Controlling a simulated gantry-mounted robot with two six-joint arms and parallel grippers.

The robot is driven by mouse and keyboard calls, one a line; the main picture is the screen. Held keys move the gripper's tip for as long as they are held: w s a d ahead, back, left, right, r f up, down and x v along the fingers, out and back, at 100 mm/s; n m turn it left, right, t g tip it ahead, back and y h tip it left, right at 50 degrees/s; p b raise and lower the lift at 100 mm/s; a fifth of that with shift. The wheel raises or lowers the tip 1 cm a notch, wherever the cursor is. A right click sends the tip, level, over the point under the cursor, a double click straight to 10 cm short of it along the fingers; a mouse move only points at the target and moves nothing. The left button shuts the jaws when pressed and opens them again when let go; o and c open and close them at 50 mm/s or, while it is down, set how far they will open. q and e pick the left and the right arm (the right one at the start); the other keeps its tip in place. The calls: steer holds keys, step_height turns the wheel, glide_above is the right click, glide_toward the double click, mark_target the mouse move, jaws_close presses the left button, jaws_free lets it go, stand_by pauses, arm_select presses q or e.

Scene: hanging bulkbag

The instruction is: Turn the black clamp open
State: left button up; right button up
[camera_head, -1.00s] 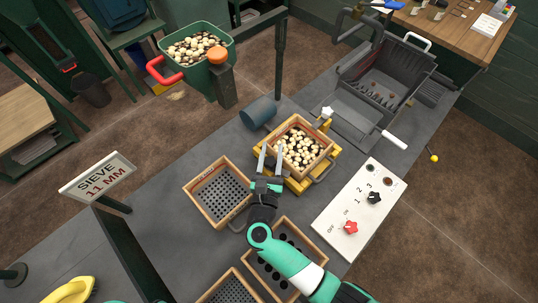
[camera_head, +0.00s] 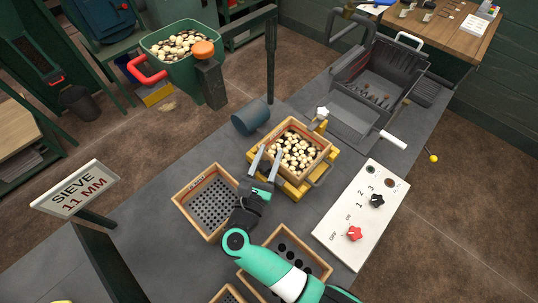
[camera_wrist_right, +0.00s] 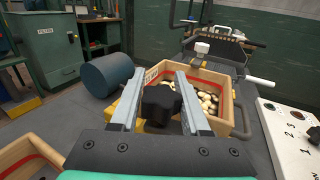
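The black clamp (camera_wrist_right: 160,103) is a dark lobed knob at the near side of the wooden sieve box in the right wrist view. My right gripper (camera_wrist_right: 160,73) is open, with one finger on each side of the knob in the picture. Whether either finger touches it I cannot tell. In the head view my right gripper (camera_head: 266,157) is at the near left side of the yellow sieve shaker (camera_head: 291,190), and the clamp is not clearly visible there. The wooden box (camera_head: 327,151) on the shaker holds pale and dark pebbles. My left gripper is not in view.
A blue-grey cylinder (camera_head: 250,118) lies behind the shaker. An empty sieve box (camera_head: 187,192) is to the left. A white control panel (camera_head: 340,215) with a black knob (camera_head: 377,201) and a red knob (camera_head: 355,233) is to the right.

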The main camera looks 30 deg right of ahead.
steer(key=o, duration=0.3)
steer(key=p+v, duration=0.1)
steer(key=v, duration=1)
steer(key=shift+s+a, duration=0.2)
steer(key=shift+a, duration=0.05)
